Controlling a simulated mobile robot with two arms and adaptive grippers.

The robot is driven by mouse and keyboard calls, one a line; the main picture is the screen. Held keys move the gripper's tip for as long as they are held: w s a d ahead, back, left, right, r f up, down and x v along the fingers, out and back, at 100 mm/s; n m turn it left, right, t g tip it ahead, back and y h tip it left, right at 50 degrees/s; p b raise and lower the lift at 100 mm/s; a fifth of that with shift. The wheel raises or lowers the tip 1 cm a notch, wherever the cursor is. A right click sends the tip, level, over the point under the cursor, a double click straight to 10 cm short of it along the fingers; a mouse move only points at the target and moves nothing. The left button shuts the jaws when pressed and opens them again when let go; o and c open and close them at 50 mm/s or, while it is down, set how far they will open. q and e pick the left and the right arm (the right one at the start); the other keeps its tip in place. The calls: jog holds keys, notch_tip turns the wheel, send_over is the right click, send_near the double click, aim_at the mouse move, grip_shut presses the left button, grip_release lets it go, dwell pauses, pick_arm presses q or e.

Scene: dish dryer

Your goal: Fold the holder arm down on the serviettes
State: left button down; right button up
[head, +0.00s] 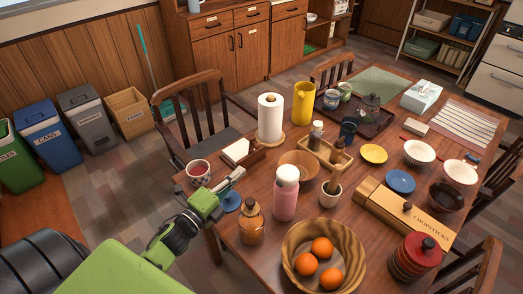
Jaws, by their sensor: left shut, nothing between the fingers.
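The serviette holder (257,157) is dark wood and stands on the left side of the table, near the edge. White serviettes (236,150) lie in it. Its holder arm is too small to make out clearly, so I cannot tell its angle. My left gripper (238,174), on a green-and-black arm, reaches in from the lower left. Its shut, empty fingertips are just in front of the holder; I cannot tell whether they touch it. My right gripper is not in view.
A patterned cup (198,172) stands left of the fingers. A blue dish (231,202), an amber bottle (251,224) and a pink bottle (286,197) stand close to the right. A paper towel roll (270,119) is behind the holder. A chair (190,105) stands beyond the edge.

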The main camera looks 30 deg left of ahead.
pick_arm(q)
jog(key=w+d+p, duration=0.1)
jog(key=w, duration=0.8)
jog(key=shift+w+r, duration=0.15)
jog(key=shift+w, duration=0.25)
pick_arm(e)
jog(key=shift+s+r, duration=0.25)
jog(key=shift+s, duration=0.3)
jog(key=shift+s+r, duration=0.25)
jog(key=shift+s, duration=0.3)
pick_arm(q)
jog(key=shift+d, duration=0.1)
jog(key=shift+r, duration=0.1)
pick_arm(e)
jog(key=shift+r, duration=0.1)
